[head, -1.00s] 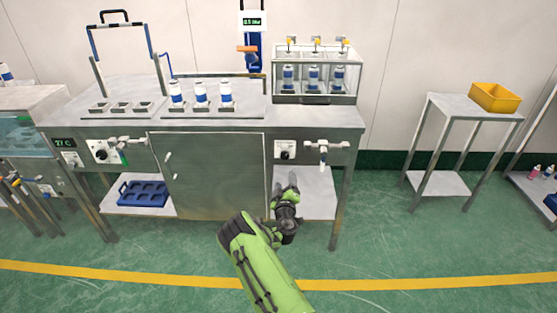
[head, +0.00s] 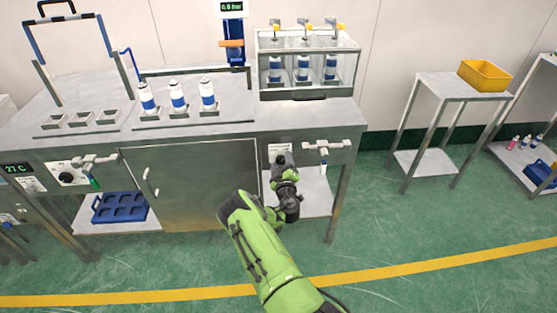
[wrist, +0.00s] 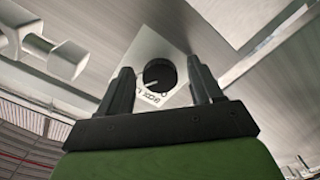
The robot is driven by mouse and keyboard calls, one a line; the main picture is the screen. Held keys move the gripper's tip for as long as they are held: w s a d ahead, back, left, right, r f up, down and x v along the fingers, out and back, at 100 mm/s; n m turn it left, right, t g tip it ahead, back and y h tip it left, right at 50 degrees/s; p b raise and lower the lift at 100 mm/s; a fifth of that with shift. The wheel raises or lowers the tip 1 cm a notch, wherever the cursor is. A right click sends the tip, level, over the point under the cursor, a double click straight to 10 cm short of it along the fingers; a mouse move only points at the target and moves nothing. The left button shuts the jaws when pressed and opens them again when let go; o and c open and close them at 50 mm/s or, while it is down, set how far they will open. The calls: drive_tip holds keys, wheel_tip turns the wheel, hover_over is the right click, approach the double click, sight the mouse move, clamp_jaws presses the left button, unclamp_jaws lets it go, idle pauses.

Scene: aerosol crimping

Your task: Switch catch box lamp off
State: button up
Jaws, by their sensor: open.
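A round black knob (wrist: 158,75) sits on a white label plate (wrist: 150,48) on the bench's steel front. In the wrist view the label, partly readable as "box", shows below the knob, with a 0 mark at its right. My gripper (wrist: 161,70) is open, its two black fingers on either side of the knob in the picture. I cannot tell whether they touch it. In the head view my gripper (head: 284,162) is in front of the plate (head: 279,148) and covers much of the knob.
A valve handle (head: 322,148) sticks out just right of the plate; a pale fitting (wrist: 62,60) shows at left in the wrist view. The glass catch box (head: 306,70) with bottles stands above on the bench. Green floor (head: 400,225) is open at right.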

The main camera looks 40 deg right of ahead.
drive_tip(key=c, duration=1.1)
drive_tip(key=shift+o, duration=0.2)
drive_tip(key=shift+n, duration=0.4)
drive_tip(key=n+b, duration=0.1)
drive_tip(key=n, duration=0.4)
drive_tip(key=shift+n+b, duration=0.3)
drive_tip(key=shift+b, duration=0.1)
drive_tip(key=n, duration=0.5)
drive_tip(key=shift+n, duration=0.4)
drive_tip(key=o, duration=1.1)
drive_tip(key=shift+c, duration=0.2)
